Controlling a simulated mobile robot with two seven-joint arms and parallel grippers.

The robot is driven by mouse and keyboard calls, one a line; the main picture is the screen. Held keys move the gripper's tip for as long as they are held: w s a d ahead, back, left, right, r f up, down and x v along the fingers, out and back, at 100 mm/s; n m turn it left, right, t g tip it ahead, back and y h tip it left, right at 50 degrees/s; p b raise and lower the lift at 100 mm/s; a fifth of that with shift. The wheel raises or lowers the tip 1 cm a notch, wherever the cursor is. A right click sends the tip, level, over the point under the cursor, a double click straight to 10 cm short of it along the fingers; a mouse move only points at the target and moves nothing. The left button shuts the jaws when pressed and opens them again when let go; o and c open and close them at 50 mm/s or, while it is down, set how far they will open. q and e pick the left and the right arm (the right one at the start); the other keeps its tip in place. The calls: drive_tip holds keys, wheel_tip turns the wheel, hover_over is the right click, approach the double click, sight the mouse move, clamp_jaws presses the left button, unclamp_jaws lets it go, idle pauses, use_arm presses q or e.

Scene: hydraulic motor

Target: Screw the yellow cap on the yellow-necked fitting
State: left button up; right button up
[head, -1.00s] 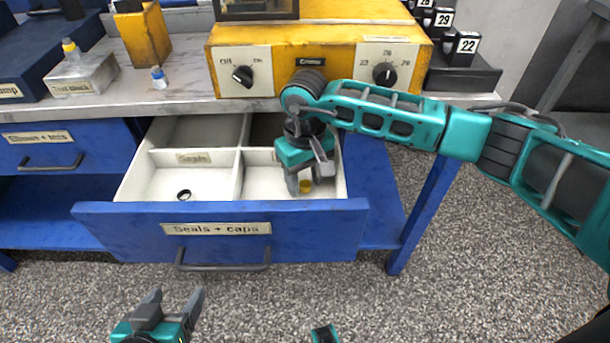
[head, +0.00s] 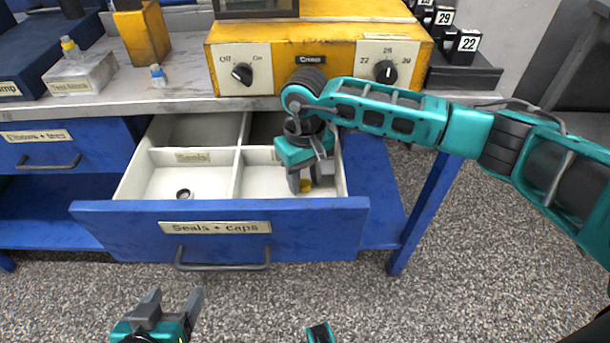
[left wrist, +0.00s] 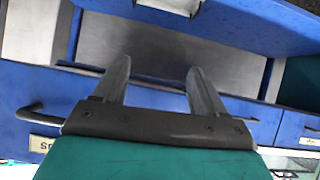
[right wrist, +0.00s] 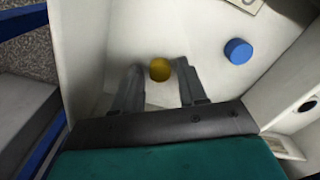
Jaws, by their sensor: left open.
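The yellow cap (head: 306,186) lies in the front right compartment of the open drawer. In the right wrist view the yellow cap (right wrist: 160,69) sits between the fingertips, with a gap on each side. My right gripper (head: 308,186) reaches down into that compartment and is open around the cap. The yellow-necked fitting (head: 70,47) stands upright on the grey test block (head: 80,75) at the left of the bench. My left gripper (head: 172,296) is open and empty, low in front of the drawer; its fingers also show apart in the left wrist view (left wrist: 157,80).
A blue cap (right wrist: 238,51) lies in the same compartment. The open drawer (head: 220,228) has a dark ring (head: 184,194) in its front left compartment. A small blue-necked fitting (head: 158,75) stands on the bench, left of the yellow control box (head: 312,80).

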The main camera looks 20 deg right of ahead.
sight(305, 183)
clamp_jaws()
drive_tip(key=shift+r+p, duration=1.5)
drive_tip(key=shift+r, duration=1.55)
